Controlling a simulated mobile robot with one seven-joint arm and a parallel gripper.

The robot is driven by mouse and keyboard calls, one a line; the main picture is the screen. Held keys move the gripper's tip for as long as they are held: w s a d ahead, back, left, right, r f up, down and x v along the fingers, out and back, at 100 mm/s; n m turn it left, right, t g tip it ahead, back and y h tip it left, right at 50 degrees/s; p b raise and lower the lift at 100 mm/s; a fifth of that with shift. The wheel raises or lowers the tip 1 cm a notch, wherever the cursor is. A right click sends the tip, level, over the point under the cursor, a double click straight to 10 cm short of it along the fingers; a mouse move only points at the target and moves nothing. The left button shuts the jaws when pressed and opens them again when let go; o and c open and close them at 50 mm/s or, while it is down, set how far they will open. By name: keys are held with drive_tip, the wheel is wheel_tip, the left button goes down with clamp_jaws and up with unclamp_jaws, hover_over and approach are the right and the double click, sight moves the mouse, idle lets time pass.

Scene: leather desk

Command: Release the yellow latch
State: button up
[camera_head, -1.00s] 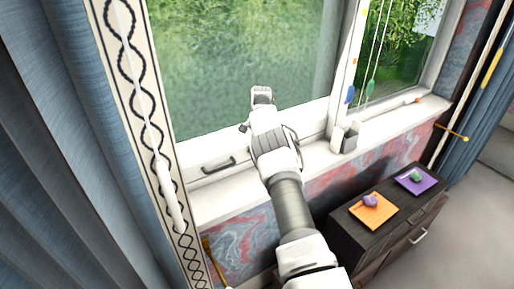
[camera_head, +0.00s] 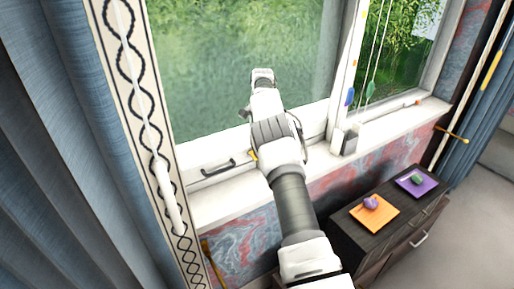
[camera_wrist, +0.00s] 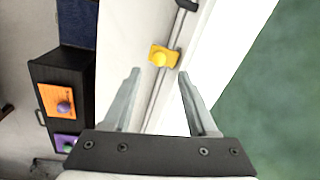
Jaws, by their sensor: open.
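The yellow latch (camera_wrist: 164,55) shows in the wrist view, a small block with a round knob on a grey rail along the white window frame. It lies ahead of my gripper (camera_wrist: 158,84), roughly between the lines of the two fingers and beyond their tips. My gripper is open with nothing between its fingers. In the head view a small bit of the yellow latch (camera_head: 253,155) shows at the left edge of my arm, which hides the rest. My gripper's fingers are hidden by my arm in the head view.
A dark handle (camera_head: 218,167) sits on the lower window frame. The sill (camera_head: 225,203) runs below. Small containers (camera_head: 345,138) stand on it at right. A dark cabinet (camera_head: 364,239) carries an orange tray (camera_head: 375,222) and a purple tray (camera_head: 428,182) with small objects.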

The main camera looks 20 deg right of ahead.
wheel_tip(320, 180, up, 11)
drive_tip(key=s+p, duration=0.1)
drive_tip(key=shift+d+f, duration=0.15)
drive_tip(key=shift+f, duration=0.05)
drive_tip(key=shift+s, duration=0.1)
drive_tip(key=s+d+f+m+t+y+b, duration=0.3)
drive_tip(key=s+f+m+t+b, duration=0.6)
drive_tip(key=b, duration=0.3)
drive_tip(key=s+d+f+m+t+y+b, duration=0.4)
drive_tip(key=s+f+m+t+b, duration=0.25)
drive_tip(key=f+m+b, duration=0.35)
drive_tip(key=w+a+b, duration=0.1)
drive_tip(key=w+a, duration=0.2)
drive_tip(key=w, duration=0.5)
drive_tip(key=w+a+n+b, duration=0.1)
drive_tip(key=w+a, duration=0.2)
drive_tip(key=w, duration=0.4)
drive_tip(key=shift+w+a+f, duration=0.25)
drive_tip(key=shift+w+a, duration=0.05)
drive_tip(key=shift+w, duration=0.05)
